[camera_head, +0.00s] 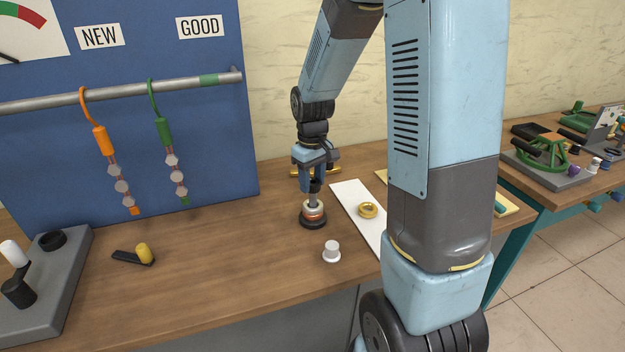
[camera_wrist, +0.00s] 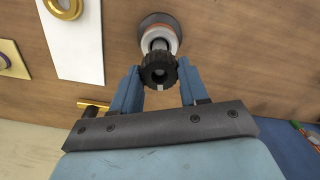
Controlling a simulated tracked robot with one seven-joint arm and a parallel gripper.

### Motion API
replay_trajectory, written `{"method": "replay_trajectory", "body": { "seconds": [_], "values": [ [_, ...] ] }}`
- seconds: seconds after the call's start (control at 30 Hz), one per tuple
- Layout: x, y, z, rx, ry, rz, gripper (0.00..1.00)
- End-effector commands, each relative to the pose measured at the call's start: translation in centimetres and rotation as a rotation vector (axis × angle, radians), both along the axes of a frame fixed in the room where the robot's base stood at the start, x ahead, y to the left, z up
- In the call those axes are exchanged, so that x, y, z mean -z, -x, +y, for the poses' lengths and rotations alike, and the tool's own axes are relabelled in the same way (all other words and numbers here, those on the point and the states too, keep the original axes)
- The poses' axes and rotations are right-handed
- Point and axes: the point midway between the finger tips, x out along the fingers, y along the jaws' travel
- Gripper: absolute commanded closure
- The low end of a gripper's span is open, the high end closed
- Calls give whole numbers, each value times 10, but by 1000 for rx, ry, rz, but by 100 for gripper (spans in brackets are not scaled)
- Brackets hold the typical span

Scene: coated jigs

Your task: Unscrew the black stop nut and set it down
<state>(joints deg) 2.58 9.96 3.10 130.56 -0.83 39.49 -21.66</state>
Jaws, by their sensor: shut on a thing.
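The black stop nut (camera_wrist: 159,70) is knurled, with a small white mark on its rim. In the wrist view it sits between the two blue fingers of my gripper (camera_wrist: 158,86), which are shut on it. In the head view my gripper (camera_head: 313,182) points down with the dark nut (camera_head: 315,187) at its tips. Below it a thin metal rod rises from a stack of pale and orange rings (camera_head: 313,211) on a round dark base (camera_head: 313,222). I cannot tell whether the nut still touches the rod's threads.
A white strip (camera_head: 349,196) with a gold ring (camera_head: 368,210) lies to the right. A white knobbed piece (camera_head: 331,251) stands in front. A black and yellow tool (camera_head: 136,255) lies left, near a grey fixture (camera_head: 63,270). The blue board (camera_head: 130,130) stands behind. Bare wood (camera_head: 230,270) is free between.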

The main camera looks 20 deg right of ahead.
Motion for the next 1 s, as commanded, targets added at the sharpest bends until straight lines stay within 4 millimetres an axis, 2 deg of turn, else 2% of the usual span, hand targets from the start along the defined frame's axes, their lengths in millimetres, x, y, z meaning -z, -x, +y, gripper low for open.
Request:
{"method": "replay_trajectory", "body": {
  "seconds": [0.37, 0.6, 0.87, 1.0],
  "values": [
    [0, 0, 0, -46, 0, 0, 73],
    [0, 0, 0, -178, 0, 0, 73],
    [0, 0, 0, -185, 1, 0, 73],
    [0, 0, 0, -257, 1, 0, 73]
  ]
}}
